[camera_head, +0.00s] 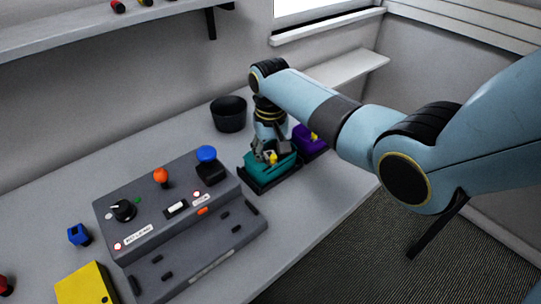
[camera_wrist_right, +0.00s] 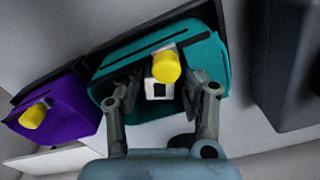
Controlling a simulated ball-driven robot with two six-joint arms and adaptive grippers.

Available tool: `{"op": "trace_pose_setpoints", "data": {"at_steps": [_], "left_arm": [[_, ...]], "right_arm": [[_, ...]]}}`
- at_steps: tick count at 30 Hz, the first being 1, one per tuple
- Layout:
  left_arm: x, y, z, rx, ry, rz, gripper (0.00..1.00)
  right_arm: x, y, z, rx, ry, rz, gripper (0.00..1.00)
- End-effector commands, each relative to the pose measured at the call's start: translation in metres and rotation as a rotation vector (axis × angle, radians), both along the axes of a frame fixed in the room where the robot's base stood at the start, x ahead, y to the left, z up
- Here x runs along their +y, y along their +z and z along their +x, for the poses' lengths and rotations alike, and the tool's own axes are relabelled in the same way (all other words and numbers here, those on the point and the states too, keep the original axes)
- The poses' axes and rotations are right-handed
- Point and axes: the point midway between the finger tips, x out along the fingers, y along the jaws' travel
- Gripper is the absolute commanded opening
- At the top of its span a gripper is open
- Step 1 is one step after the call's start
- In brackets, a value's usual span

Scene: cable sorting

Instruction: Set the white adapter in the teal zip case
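The teal zip case (camera_head: 285,164) sits in a black tray on the table, with a yellow knob (camera_head: 271,157) on it. It also fills the middle of the right wrist view (camera_wrist_right: 208,62). The white adapter (camera_wrist_right: 160,90) shows at the case, just below the yellow knob; its underside is hidden. My right gripper (camera_head: 264,150) is low over the case. In the wrist view its fingers (camera_wrist_right: 160,97) stand on either side of the adapter, with a small gap at each side, so it looks open. My left gripper is not in view.
A purple case (camera_head: 310,141) with a yellow knob stands beside the teal one. A dark bin (camera_head: 229,114) is behind. A grey control console (camera_head: 185,220) is left of the tray. A blue part (camera_head: 78,235) and a yellow box (camera_head: 85,286) lie further left.

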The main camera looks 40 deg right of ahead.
Motion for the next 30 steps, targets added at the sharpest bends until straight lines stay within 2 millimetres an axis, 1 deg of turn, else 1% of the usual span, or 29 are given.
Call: {"op": "trace_pose_setpoints", "data": {"at_steps": [4, 8, 11, 15, 18, 21, 25, 30], "left_arm": [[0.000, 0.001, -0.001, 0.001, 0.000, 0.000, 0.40], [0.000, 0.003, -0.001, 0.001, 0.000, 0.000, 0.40], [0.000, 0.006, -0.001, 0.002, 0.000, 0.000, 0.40], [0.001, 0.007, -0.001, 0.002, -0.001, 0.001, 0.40], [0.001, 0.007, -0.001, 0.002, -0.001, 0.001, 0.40], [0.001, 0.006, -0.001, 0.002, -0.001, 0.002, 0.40], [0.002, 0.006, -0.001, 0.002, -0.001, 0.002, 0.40], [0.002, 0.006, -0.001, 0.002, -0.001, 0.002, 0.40]], "right_arm": [[0.000, 0.002, 0.000, 0.000, 0.000, 0.000, 0.39], [0.000, 0.015, 0.001, -0.002, 0.000, -0.001, 0.39], [0.000, 0.035, 0.001, -0.004, 0.000, -0.001, 0.39], [0.000, 0.068, 0.001, -0.005, 0.000, -0.001, 0.39], [0.000, 0.089, 0.001, -0.004, 0.000, 0.000, 0.39], [0.000, 0.105, 0.001, -0.003, 0.000, 0.000, 0.39], [0.000, 0.119, 0.000, -0.001, 0.000, 0.000, 0.39], [0.000, 0.123, 0.000, 0.000, 0.000, 0.000, 0.39]]}}
